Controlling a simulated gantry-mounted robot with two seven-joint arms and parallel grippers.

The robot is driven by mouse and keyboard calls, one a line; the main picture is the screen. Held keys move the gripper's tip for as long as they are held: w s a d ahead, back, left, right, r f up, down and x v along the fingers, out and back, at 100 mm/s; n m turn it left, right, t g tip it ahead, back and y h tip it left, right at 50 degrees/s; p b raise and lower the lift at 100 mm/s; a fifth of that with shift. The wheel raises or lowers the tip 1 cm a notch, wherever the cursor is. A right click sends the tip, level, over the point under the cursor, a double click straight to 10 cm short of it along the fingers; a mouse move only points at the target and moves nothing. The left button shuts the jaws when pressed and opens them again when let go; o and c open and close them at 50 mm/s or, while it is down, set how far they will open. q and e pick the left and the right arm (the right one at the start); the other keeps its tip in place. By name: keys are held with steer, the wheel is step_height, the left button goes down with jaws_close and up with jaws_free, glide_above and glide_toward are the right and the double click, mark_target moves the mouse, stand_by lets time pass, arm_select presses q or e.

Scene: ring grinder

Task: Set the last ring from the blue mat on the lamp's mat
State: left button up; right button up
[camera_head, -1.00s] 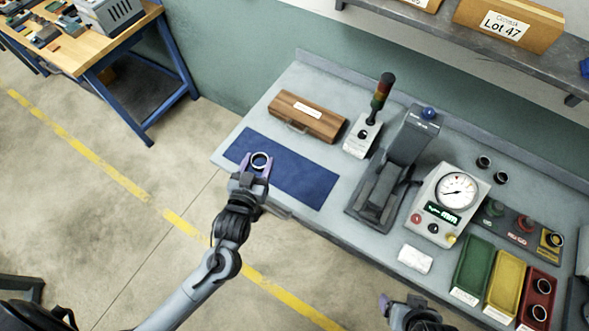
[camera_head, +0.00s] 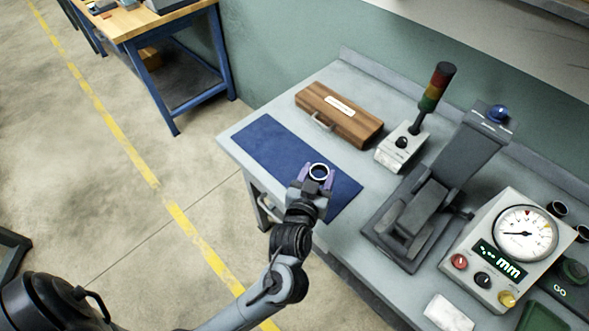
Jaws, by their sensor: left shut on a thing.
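My left gripper (camera_head: 316,182) is shut on a dark-edged, light-centred ring (camera_head: 319,171). It holds the ring over the right part of the blue mat (camera_head: 262,148); the height above the mat is hard to judge. No other ring shows on the visible part of the blue mat. The stack lamp (camera_head: 436,86) has red, amber and green sections on a grey base; which is lit is unclear. The other coloured mats and my right gripper are out of view.
A wooden case (camera_head: 339,115) lies behind the blue mat. A grey press-like device (camera_head: 431,200) and a dial gauge box (camera_head: 507,253) stand to the right. Dark rings (camera_head: 557,208) sit behind the gauge. A white block (camera_head: 448,313) lies near the front edge.

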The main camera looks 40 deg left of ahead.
arm_select(q)
steer(key=f, duration=0.1)
steer(key=b, duration=0.4)
glide_above(290, 176)
step_height(290, 176, down, 7)
steer(key=shift+w+r, duration=0.1)
steer(key=shift+r, duration=0.1)
steer(key=shift+f+b, duration=0.45)
steer(key=shift+f, duration=1.6)
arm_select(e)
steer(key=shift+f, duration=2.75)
arm_select(q)
steer(key=shift+f, duration=0.1)
steer(key=o, duration=1.1)
steer(key=shift+s+d+r, duration=0.15)
steer(key=shift+s+r, duration=0.05)
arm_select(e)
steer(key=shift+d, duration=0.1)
arm_select(q)
steer(key=p+v, duration=0.1)
steer(key=v, duration=1)
steer(key=shift+s+p, duration=0.3)
steer(key=shift+p, duration=0.1)
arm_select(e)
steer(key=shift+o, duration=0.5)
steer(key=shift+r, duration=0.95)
